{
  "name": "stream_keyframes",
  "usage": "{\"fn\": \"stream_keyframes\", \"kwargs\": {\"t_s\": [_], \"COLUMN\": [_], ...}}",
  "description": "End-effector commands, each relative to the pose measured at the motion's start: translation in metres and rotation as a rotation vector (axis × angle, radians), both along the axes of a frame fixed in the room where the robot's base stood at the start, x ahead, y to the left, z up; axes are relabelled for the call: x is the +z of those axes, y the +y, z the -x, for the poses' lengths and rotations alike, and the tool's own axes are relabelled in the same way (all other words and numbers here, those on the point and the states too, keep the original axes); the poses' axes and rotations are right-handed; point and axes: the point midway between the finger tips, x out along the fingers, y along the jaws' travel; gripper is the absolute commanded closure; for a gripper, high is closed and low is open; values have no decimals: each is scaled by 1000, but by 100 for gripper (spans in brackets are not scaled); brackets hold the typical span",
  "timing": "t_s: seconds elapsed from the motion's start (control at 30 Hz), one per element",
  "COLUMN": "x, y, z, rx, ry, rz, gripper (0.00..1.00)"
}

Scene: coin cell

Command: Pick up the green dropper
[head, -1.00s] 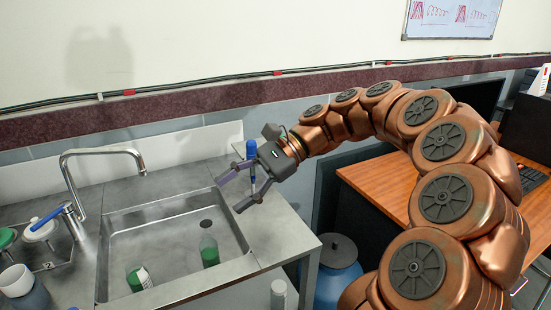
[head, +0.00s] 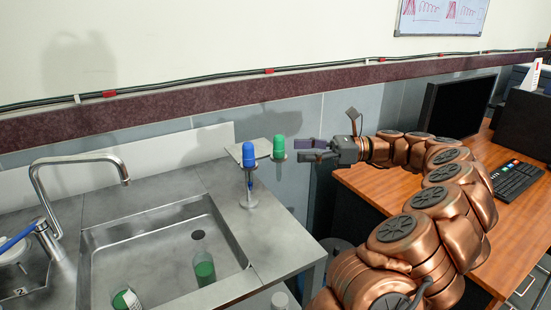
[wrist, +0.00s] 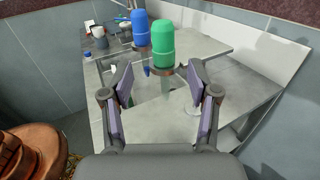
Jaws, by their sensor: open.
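The green dropper (head: 279,147) has a rounded green bulb and hangs upright in a ring holder beside the sink, to the right of the blue dropper (head: 249,155). In the wrist view the green dropper (wrist: 163,44) is straight ahead, centred between the fingers and a little beyond their tips. My gripper (head: 302,150) is open and just to the right of the green dropper in the head view. In the wrist view my gripper (wrist: 160,85) shows two spread fingers with nothing held between them. The dropper's lower part is only faintly visible.
The blue dropper (wrist: 139,27) stands just behind and left of the green one. A metal sink (head: 165,250) holds two bottles with green labels or contents. The faucet (head: 75,165) is at the left. A wooden desk (head: 400,185) with a keyboard is at the right.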

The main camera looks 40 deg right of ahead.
Motion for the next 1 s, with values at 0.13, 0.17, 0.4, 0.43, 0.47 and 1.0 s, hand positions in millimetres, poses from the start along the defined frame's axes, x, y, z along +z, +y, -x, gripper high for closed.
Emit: {"fn": "stream_keyframes", "kwargs": {"t_s": [0.13,0.17,0.4,0.43,0.47,1.0], "x": [1,1,1,2,2,1], "y": [10,11,26,30,34,53], "z": [-5,-6,-20,-23,-26,-39], "rx": [2,1,2,4,6,3], "ry": [-1,-1,1,1,2,0], "rz": [0,1,2,2,1,2], "gripper": [40,40,40,40,40,52]}}
